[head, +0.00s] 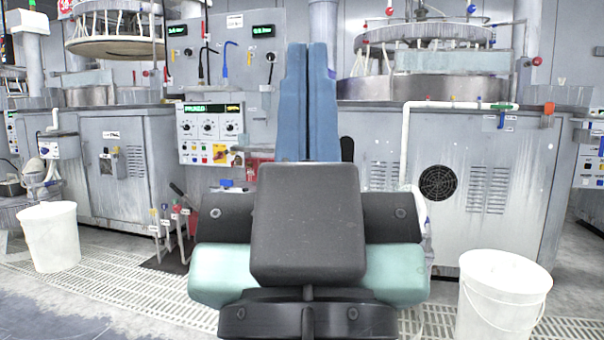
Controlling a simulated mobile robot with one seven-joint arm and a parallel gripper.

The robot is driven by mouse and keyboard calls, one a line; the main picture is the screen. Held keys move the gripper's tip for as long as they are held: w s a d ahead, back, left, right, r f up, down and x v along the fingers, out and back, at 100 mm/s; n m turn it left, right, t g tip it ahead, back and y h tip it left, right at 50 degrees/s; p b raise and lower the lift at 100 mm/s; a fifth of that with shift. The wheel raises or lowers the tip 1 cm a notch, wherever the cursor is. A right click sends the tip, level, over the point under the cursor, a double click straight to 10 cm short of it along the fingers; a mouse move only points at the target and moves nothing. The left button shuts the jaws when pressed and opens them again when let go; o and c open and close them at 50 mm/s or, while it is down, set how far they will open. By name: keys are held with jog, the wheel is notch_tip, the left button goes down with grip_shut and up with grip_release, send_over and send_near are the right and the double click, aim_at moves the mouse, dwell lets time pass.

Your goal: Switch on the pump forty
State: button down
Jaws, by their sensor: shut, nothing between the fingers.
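No label that I can read marks pump forty. A control panel (210,118) stands left of centre, with a green display, a row of dials and several coloured buttons. A yellow-and-red switch (220,154) sits low on it; its position is too small to tell. Above it, an upper panel (236,40) has two green displays and a blue curved hose. Low at the left, several small pipes with coloured tops (165,222) stand near the floor. Dark grey and teal parts of my arm fill the lower middle and hide what is behind.
A white bucket (50,236) stands at the left and another white bucket (502,298) at the lower right. Grey machine cabinets (125,175) and (520,185) flank the panel. Grated floor (140,284) is open at the left.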

notch_tip(320, 180, up, 20)
jog(key=p, duration=1.7)
jog(key=shift+r, duration=0.15)
jog(key=shift+d, duration=0.15)
